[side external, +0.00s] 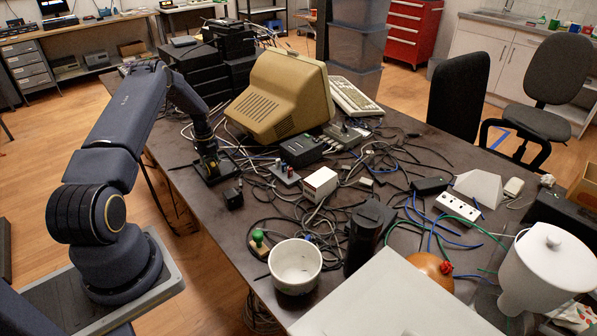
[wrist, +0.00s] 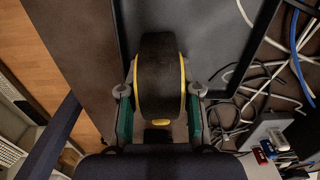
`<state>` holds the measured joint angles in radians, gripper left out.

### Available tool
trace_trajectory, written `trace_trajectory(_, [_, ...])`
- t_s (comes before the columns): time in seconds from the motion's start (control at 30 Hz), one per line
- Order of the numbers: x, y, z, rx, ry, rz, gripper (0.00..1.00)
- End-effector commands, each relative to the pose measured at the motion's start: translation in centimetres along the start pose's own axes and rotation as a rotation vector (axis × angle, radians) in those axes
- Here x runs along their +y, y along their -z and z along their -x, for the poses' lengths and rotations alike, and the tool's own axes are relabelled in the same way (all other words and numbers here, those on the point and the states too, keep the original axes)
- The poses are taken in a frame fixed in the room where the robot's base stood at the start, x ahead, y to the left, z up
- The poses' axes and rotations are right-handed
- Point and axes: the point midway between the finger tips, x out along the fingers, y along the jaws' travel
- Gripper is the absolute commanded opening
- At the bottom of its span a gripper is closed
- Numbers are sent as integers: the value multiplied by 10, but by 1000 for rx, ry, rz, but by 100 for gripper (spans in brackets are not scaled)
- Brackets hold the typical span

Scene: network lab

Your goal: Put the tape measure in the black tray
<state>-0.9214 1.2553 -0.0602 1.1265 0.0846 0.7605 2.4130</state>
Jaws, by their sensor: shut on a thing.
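The tape measure (wrist: 160,85) is black with yellow edges. In the wrist view it stands between the two fingers of my gripper (wrist: 160,103), which is shut on it. The black tray (wrist: 222,42) lies beyond and beneath it in that view, with the tape measure overlapping its near side. In the side view the tray (side external: 227,166) is at the left edge of the table, and my gripper (side external: 208,157) is right over it. A bit of yellow shows low at the gripper there. I cannot tell whether the tape measure touches the tray floor.
Loose cables (side external: 265,215) lie right of the tray. A small black cube (side external: 233,197) sits in front of it. A beige monitor (side external: 282,97) and stacked black devices (side external: 200,70) stand behind. A device with coloured plugs (side external: 284,172) is to the right.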

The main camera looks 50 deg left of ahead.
Motion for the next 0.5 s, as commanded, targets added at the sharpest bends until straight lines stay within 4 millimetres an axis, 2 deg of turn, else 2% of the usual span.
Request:
trace_trajectory(0.07, [0, 0, -2, 0, 1, 1, 0])
trace_trajectory(0.1, [0, 0, -3, 0, 0, 1, 34])
trace_trajectory(0.2, [0, 0, -3, 0, 0, 1, 43])
trace_trajectory(0.5, [0, 0, -1, 0, 0, 0, 43])
